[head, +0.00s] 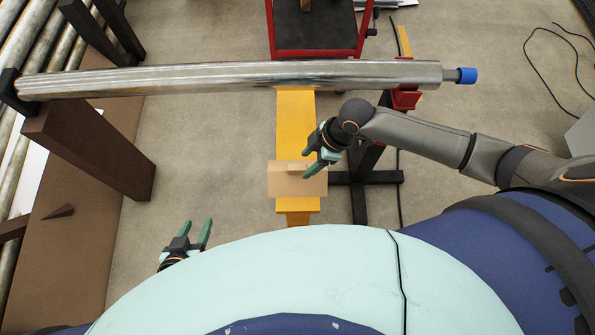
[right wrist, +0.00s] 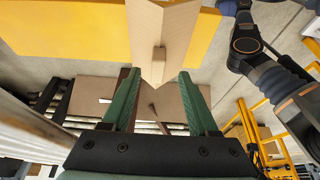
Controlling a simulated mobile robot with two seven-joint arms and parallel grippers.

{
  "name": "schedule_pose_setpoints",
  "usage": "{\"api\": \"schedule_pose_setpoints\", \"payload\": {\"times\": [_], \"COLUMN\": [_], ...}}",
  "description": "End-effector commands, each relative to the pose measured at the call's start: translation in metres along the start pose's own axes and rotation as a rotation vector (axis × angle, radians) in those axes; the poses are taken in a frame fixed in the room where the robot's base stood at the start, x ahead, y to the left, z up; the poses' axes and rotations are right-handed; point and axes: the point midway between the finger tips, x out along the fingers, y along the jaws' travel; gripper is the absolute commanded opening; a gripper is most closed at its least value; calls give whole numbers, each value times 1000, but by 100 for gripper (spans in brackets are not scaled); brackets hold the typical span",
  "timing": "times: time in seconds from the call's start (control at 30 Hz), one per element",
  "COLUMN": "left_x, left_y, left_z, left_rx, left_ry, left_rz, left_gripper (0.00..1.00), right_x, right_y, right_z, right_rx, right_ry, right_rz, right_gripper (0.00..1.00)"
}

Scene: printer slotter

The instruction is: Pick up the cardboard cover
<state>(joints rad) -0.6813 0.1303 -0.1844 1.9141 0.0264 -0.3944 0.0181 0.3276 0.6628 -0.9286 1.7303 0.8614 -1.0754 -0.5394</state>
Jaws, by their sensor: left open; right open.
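The cardboard cover (head: 283,187) is a tan folded piece lying across the near part of a yellow beam (head: 296,125). In the right wrist view, the cover (right wrist: 176,28) shows a crease and a small raised tab (right wrist: 158,62). My right gripper (head: 308,165) is open with its green fingers over the cover's right part. In the right wrist view, the tab appears just past the gripper's fingertips (right wrist: 158,78), in line with the gap between them. I cannot tell whether they touch the cover. My left gripper (head: 201,226) is open and empty, low and left of the cover.
A long metal roller (head: 220,77) with a blue end cap (head: 467,76) spans the view beyond the cover. A red-framed cart (head: 315,30) stands behind it. Dark brown posts (head: 95,150) and a roller conveyor (head: 25,40) are at left. The floor between the posts and the yellow beam is clear.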

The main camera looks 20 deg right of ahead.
Motion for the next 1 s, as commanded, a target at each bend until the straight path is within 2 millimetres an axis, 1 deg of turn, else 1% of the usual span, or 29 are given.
{"api": "schedule_pose_setpoints", "payload": {"times": [0.13,0.27,0.4,0.5,0.7,0.73,0.77,1.0], "left_x": [0,0,2,2,2,2,2,3], "left_y": [0,0,0,0,-1,-1,-1,-1], "left_z": [0,0,2,2,2,2,2,1], "left_rx": [0,0,1,1,1,1,1,1], "left_ry": [0,0,0,0,1,1,1,2], "left_rz": [0,0,0,0,0,0,0,-1], "left_gripper": [50,50,50,50,50,50,50,50], "right_x": [12,31,48,53,53,53,53,53], "right_y": [0,2,2,2,2,2,2,2], "right_z": [-4,-9,-8,-8,-8,-8,-8,-8], "right_rx": [0,2,0,0,0,0,0,0], "right_ry": [2,2,1,1,1,1,1,1], "right_rz": [0,-1,0,2,2,2,2,2], "right_gripper": [60,60,60,60,60,59,56,28]}}
